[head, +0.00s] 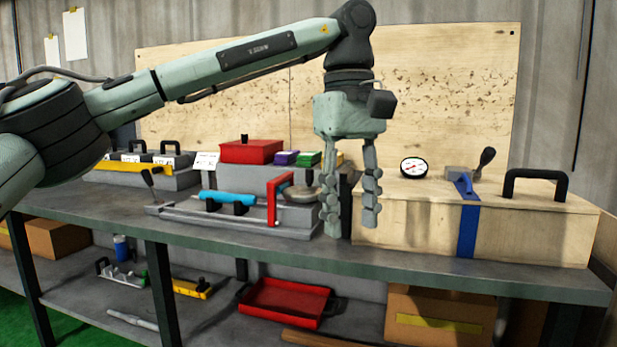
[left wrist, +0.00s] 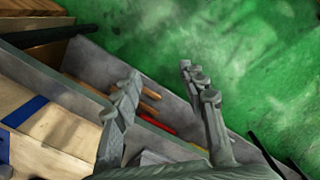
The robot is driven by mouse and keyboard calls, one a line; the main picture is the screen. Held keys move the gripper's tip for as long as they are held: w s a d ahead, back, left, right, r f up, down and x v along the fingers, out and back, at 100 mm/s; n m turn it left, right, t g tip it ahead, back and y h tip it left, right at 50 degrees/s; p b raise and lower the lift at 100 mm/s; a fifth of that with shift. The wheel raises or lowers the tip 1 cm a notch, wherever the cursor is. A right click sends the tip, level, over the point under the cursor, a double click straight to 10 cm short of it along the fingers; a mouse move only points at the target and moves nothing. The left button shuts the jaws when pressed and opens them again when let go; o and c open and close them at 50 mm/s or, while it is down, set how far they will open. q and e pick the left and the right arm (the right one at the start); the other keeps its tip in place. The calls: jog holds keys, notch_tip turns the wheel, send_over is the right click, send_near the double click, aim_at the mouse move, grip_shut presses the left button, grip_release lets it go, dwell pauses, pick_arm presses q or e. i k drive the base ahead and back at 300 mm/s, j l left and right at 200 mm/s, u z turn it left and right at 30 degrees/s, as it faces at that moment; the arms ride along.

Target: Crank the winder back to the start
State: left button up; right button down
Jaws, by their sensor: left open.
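A wooden box (head: 420,222) at the right carries a blue strap (head: 467,228) and a grey fitting with a dark-knobbed lever (head: 487,158). I cannot tell which handle is the winder. My left gripper (head: 351,226) is open and empty, pointing down before the box's left end, apart from both handles. My right gripper is not in view.
A round dial gauge (head: 414,167) and a black handle (head: 535,184) are on the box. A red box (head: 251,151) sits behind the grinder. The lower shelf holds a red tray (head: 285,303) and a cardboard box (head: 440,318). The bench front at left is clear.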

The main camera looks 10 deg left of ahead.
aim_at(302, 194)
jog(key=i+j, duration=0.2)
jog(key=i, duration=0.35)
jog(key=i+j, duration=0.15)
jog(key=i, duration=0.45)
jog(key=i+j, duration=0.2)
jog(key=i, duration=0.35)
